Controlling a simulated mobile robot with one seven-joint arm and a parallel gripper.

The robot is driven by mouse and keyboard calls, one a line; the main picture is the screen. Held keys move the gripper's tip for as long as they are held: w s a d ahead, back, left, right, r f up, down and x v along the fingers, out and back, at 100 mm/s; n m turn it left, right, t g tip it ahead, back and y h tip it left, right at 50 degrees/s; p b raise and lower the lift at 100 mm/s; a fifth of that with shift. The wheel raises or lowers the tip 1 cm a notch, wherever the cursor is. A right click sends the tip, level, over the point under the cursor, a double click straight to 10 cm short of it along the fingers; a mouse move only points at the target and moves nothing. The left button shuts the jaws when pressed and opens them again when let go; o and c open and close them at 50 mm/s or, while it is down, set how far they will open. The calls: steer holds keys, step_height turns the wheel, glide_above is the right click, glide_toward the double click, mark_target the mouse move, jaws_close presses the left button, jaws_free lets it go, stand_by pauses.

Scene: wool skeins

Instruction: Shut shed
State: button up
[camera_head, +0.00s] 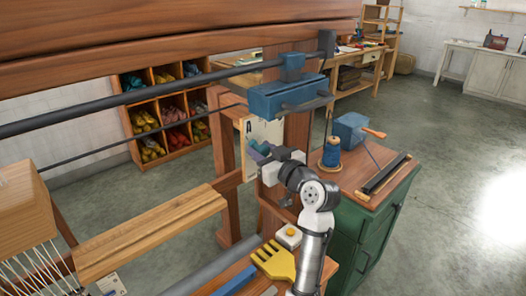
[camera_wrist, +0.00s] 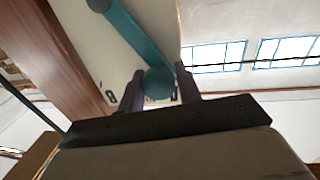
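The shed lever (camera_wrist: 135,35) is a teal bar with a round teal knob (camera_wrist: 158,84) at its near end, set against a cream panel (camera_wrist: 85,45) with small dark marks. My gripper (camera_wrist: 160,80) has its two dark fingers on either side of the knob. Whether both fingers touch it is unclear. In the head view my gripper (camera_head: 262,160) is at the cream panel (camera_head: 263,131) on the loom's post, and it partly hides the lever. The loom (camera_head: 150,55) is a large wooden frame with dark rods.
A green cabinet (camera_head: 358,235) stands to the right with a blue thread spool (camera_head: 331,154) and a blue box (camera_head: 350,129) on top. A yellow comb (camera_head: 273,263) lies beside my arm. Yarn cubbies (camera_head: 165,108) stand behind. The floor at right is clear.

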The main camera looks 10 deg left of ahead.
jaws_close()
steer(key=shift+d, duration=0.1)
steer(key=shift+w+d+r+m+p, duration=0.3)
steer(key=shift+w+m+p, duration=0.25)
steer(key=shift+m, duration=0.1)
steer(key=shift+w+d+r+m+p, duration=0.3)
steer(key=shift+w+m+p, duration=0.1)
steer(key=shift+m+p, duration=0.2)
steer(key=shift+w+d+r+m+g+p, duration=0.15)
steer(key=shift+w+d+m+p, duration=0.15)
steer(key=shift+m, duration=0.2)
steer(key=shift+w+d+m+g+p, duration=0.1)
steer(key=shift+w+m+g+p, duration=0.1)
steer(key=shift+w+m, duration=0.2)
steer(key=shift+w+d+m+p, duration=0.35)
steer(key=shift+w+m, duration=0.1)
steer(key=shift+m, duration=0.3)
steer(key=o, duration=0.8)
jaws_free()
